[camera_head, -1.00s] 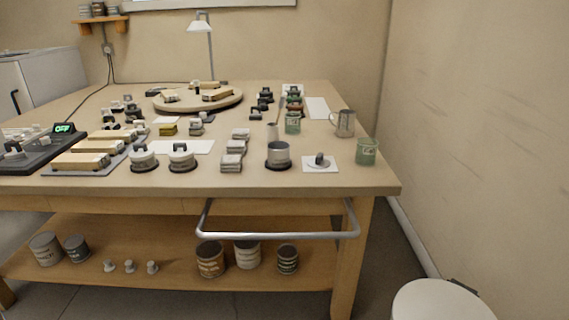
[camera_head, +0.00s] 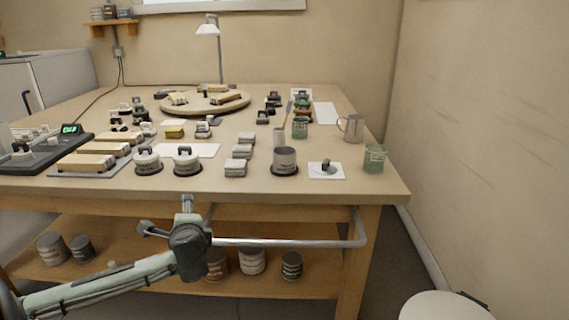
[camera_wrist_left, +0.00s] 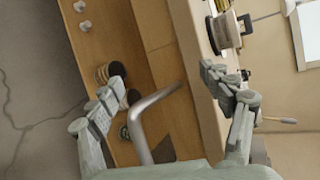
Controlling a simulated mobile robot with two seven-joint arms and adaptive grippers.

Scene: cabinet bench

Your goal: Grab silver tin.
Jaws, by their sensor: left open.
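A silver tin (camera_head: 285,160), open-topped and upright, stands on a dark round base near the front edge of the bench. Other grey tins stand on the lower shelf, such as one at the far left (camera_head: 51,248). My left gripper (camera_head: 166,216) is open and empty in front of the bench edge, lower than the bench top and left of the silver tin. In the left wrist view its fingers (camera_wrist_left: 160,82) are spread wide. A pale round container (camera_wrist_left: 225,32) shows beyond them there; I cannot tell which one it is. My right gripper is not in view.
A metal rail (camera_head: 290,242) runs along the bench front, close to my left gripper. Lidded pots (camera_head: 187,162), grey blocks (camera_head: 236,168), a white card (camera_head: 327,171) and a green cup (camera_head: 374,158) stand around the silver tin. A metal jug (camera_head: 352,128) is behind.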

